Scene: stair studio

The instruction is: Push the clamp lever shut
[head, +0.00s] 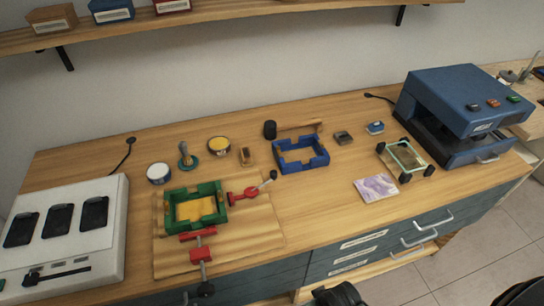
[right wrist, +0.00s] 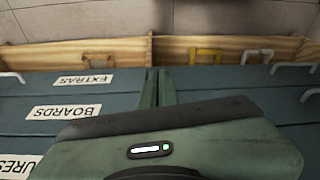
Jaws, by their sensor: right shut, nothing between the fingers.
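Two red toggle clamps hold positions around a green frame (head: 222,190) with a yellow inset on a wooden board (head: 260,225). The front clamp (head: 201,254) has its lever reaching forward to a black knob (head: 205,289) near the bench's front edge. The right clamp (head: 245,194) has its lever slanting up and right to a black knob (head: 273,175). My right gripper (head: 340,294) shows only as a dark part at the bottom edge, shut and empty, well right of the front knob. My left gripper is not in view.
A white three-slot device (head: 64,235) stands left and a blue press (head: 465,105) right. A blue frame (head: 301,154), tins, a purple card (head: 376,188) and a glass plate fixture (head: 405,158) lie on the bench. Drawer handles (head: 419,240) stick out in front.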

